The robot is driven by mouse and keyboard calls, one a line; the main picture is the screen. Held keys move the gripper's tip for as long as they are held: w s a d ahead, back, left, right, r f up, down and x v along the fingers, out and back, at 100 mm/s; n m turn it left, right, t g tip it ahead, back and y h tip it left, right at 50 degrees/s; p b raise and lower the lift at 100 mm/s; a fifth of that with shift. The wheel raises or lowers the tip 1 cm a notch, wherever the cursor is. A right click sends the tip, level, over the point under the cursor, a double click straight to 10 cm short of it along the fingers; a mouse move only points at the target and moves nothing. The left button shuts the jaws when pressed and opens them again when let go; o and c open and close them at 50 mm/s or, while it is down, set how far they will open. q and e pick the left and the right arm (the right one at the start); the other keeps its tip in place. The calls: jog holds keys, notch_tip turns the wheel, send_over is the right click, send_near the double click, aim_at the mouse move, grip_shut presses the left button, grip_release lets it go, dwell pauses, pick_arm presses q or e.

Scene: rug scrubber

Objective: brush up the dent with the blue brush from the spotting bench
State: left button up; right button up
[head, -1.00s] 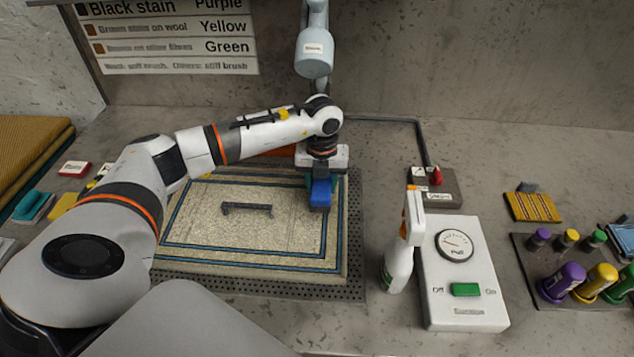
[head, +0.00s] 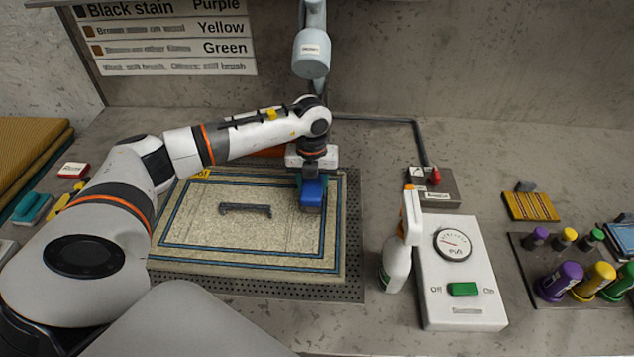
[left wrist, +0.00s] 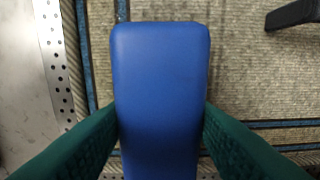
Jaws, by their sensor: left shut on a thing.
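My left gripper (head: 312,182) is shut on the blue brush (head: 312,196) over the right part of the beige rug (head: 200,240). In the left wrist view the blue brush (left wrist: 160,90) sits between the green fingers and hides what is below it. I cannot tell whether its underside touches the rug. I cannot tell for sure whether this is the dent. My right gripper is out of view.
The rug lies on a perforated plate (head: 352,275). A spray bottle (head: 397,255) and a white switch box with a gauge (head: 462,290) stand to the right. Coloured bottles (head: 560,282) are at far right. A pale overhead nozzle (head: 312,52) hangs behind my wrist.

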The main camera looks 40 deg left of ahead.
pick_arm(q)
jog(key=shift+s+a+f, duration=0.2)
jog(key=shift+s+a, duration=0.25)
jog(key=shift+a, duration=0.15)
jog(key=shift+a, duration=0.1)
jog(key=shift+s+a+r, duration=0.1)
jog(key=shift+s+a, duration=0.25)
jog(key=shift+a, duration=0.25)
jog(key=shift+w+r+p, duration=0.1)
jog(key=shift+r+p, duration=0.3)
jog(key=shift+r, duration=0.1)
notch_tip(320, 180, up, 5)
jog(key=p, duration=0.3)
jog(key=shift+r, duration=0.2)
jog(key=shift+w, duration=0.1)
